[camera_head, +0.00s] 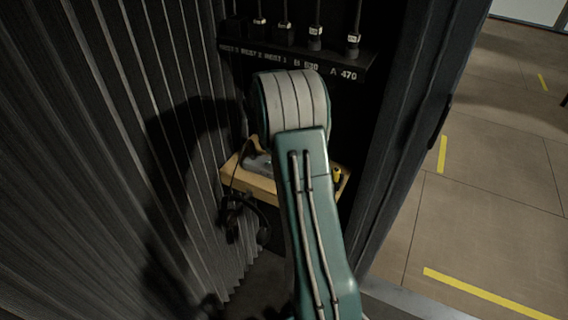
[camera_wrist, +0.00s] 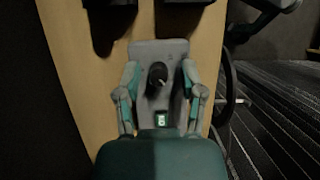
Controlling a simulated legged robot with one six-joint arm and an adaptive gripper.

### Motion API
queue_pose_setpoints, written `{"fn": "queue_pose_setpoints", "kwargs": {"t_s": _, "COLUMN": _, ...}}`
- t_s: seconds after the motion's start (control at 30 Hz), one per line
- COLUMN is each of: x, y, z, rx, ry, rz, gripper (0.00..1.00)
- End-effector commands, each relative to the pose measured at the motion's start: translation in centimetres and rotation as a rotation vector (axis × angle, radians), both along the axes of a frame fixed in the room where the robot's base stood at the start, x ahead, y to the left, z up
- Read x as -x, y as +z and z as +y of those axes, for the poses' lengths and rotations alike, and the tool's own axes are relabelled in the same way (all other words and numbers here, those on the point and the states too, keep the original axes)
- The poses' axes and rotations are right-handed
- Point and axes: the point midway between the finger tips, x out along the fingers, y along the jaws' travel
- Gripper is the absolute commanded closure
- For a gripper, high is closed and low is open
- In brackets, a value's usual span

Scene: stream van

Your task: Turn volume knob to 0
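The volume knob (camera_wrist: 158,74) is a small black knob on a grey unit (camera_wrist: 160,48), seen in the wrist view. A small lit display (camera_wrist: 162,119) on the unit shows one digit, perhaps 6 or 8; it is too small to be sure. My gripper (camera_wrist: 160,68) is open, with one finger on each side of the knob and clear gaps between. I cannot tell its height above the unit. In the head view, part of a grey object (camera_head: 258,165) shows on the shelf; my arm hides the knob and gripper there.
The unit lies on a wooden shelf (camera_wrist: 75,60). Two dark objects (camera_wrist: 110,20) stand beyond it. A black cable (camera_head: 262,222) hangs off the shelf in the head view. A corrugated wall (camera_head: 110,150) is at left, and a rack of labelled plugs (camera_head: 290,50) is above.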

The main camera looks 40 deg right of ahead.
Motion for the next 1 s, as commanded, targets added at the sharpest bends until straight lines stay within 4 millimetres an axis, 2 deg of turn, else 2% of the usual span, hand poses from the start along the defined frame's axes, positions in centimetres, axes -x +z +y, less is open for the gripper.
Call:
{"fn": "queue_pose_setpoints", "kwargs": {"t_s": 0.37, "x": -0.1, "y": 0.5, "z": 0.0, "rx": 0.003, "ry": -0.001, "rz": -0.002, "gripper": 0.42}}
{"fn": "queue_pose_setpoints", "kwargs": {"t_s": 0.73, "x": -2.3, "y": 5.7, "z": 0.9, "rx": 0.002, "ry": 0.000, "rz": -0.002, "gripper": 0.42}}
{"fn": "queue_pose_setpoints", "kwargs": {"t_s": 1.0, "x": -2.8, "y": 7.0, "z": 1.1, "rx": 0.001, "ry": -0.001, "rz": -0.001, "gripper": 0.42}}
